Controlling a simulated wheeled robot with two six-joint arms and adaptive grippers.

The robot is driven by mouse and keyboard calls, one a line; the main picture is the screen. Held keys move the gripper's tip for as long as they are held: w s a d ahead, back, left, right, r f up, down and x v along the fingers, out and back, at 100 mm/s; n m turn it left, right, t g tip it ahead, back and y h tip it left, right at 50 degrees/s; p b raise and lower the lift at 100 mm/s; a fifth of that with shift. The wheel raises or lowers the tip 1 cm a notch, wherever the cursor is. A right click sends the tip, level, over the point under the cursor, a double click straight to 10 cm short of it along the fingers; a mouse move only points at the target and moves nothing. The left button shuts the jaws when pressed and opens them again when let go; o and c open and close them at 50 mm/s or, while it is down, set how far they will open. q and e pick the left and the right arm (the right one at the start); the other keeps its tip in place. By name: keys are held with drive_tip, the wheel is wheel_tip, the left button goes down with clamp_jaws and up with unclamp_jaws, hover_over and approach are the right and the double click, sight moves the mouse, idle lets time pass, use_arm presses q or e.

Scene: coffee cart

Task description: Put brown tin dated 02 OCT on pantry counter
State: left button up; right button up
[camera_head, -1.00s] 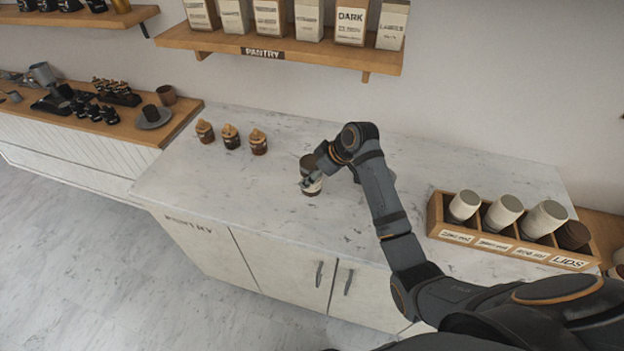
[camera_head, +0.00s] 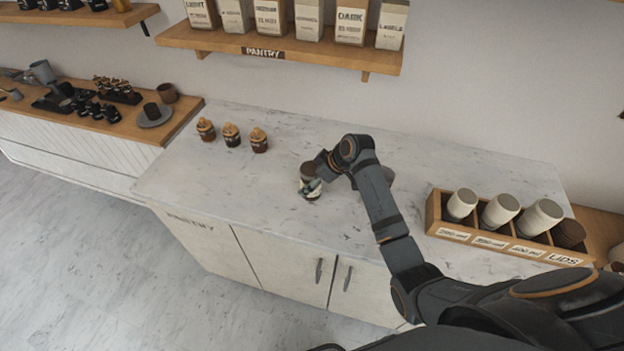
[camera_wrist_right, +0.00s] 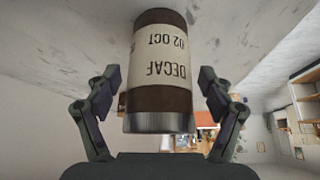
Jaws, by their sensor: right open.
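The brown tin (camera_head: 309,185) stands on the pantry counter (camera_head: 240,200), near its middle. In the right wrist view the tin (camera_wrist_right: 161,98) shows a cream label reading "DECAF" and "02 OCT", upside down in that picture. My right gripper (camera_head: 316,186) is at the tin. In the wrist view its fingers (camera_wrist_right: 160,85) are spread, one on each side of the tin, with gaps between them and its sides. The gripper is open. My left gripper is not in view.
Several cups and lids sit in a wooden holder (camera_head: 436,215) at the counter's right. Small jars (camera_head: 231,136) stand at the back left. The pantry shelf (camera_head: 290,49) with bags hangs above. The counter's front left is clear.

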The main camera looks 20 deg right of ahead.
drive_tip(key=shift+r, duration=0.15)
drive_tip(key=b+v, duration=0.1)
drive_tip(key=v, duration=1.1)
drive_tip(key=shift+b, duration=0.4)
